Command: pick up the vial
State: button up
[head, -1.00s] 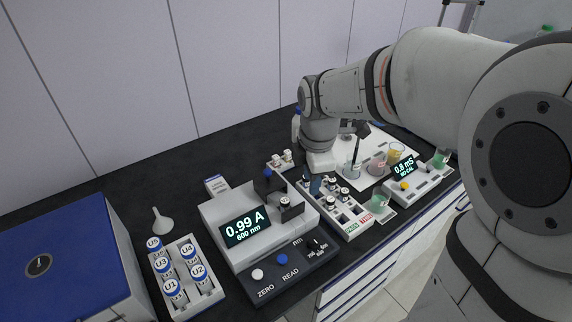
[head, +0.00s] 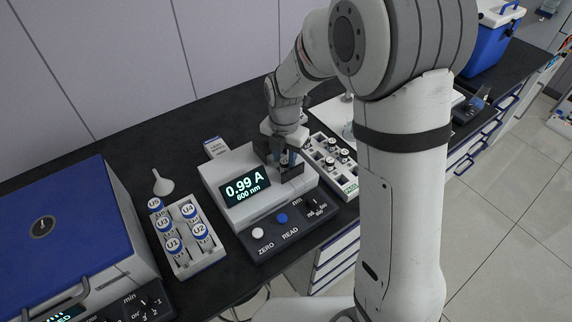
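The spectrophotometer (head: 236,172) shows 0.99 A at 600 nm on its display. A small vial sits in the well on its right side, mostly hidden now behind my gripper (head: 284,160). My gripper points down right at this well, with its fingers around or just above the vial. The view is too small to tell whether the fingers touch it, or whether they are open or shut. Several other vials stand in the white rack (head: 345,181) to the right, and blue-capped vials marked with U labels stand in the white rack (head: 200,259) at left.
A blue-lidded machine (head: 60,225) fills the left side. A small white funnel (head: 161,184) stands behind the U rack. My arm covers much of the bench to the right.

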jog(key=shift+f, duration=0.9)
jog(key=shift+c, duration=0.2)
grip_shut()
